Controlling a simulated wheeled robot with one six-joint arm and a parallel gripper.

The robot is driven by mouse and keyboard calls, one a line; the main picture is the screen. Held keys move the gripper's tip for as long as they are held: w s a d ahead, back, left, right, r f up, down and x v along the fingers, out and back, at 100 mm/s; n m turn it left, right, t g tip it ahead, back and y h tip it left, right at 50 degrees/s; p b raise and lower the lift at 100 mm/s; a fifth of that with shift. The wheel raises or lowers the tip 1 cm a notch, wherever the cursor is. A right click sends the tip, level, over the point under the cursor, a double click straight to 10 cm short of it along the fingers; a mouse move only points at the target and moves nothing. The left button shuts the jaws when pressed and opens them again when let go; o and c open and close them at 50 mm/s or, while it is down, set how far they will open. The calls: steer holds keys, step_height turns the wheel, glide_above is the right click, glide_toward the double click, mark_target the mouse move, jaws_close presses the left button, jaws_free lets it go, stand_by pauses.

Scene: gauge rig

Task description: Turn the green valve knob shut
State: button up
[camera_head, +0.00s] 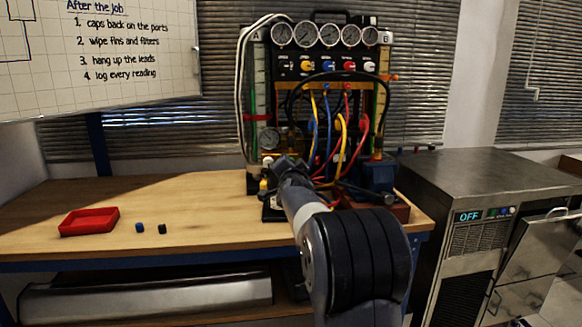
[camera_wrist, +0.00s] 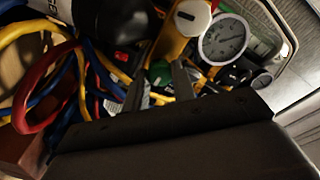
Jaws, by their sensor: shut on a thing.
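The green valve knob (camera_wrist: 160,70) shows in the wrist view between the two grey fingers of my gripper (camera_wrist: 160,77). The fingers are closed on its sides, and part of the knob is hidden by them. In the head view my arm reaches to the lower left front of the gauge rig (camera_head: 325,67). There the arm blocks the view of the green knob and the fingertips. Which way the knob is turned is too small to tell.
A white knob (camera_wrist: 192,17) and a round gauge (camera_wrist: 223,39) sit close beyond my fingers. Yellow, blue and red hoses (camera_wrist: 62,80) crowd the left. A red tray (camera_head: 89,222) and two small caps (camera_head: 150,228) lie on the bench, whose left part is mostly clear.

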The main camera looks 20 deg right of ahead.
steer(key=o, duration=1)
steer(key=shift+s, duration=0.1)
steer(key=v, duration=1)
steer(key=shift+s, duration=0.3)
steer(key=shift+w+a, duration=0.1)
steer(key=x, duration=1)
steer(key=shift+w, duration=0.3)
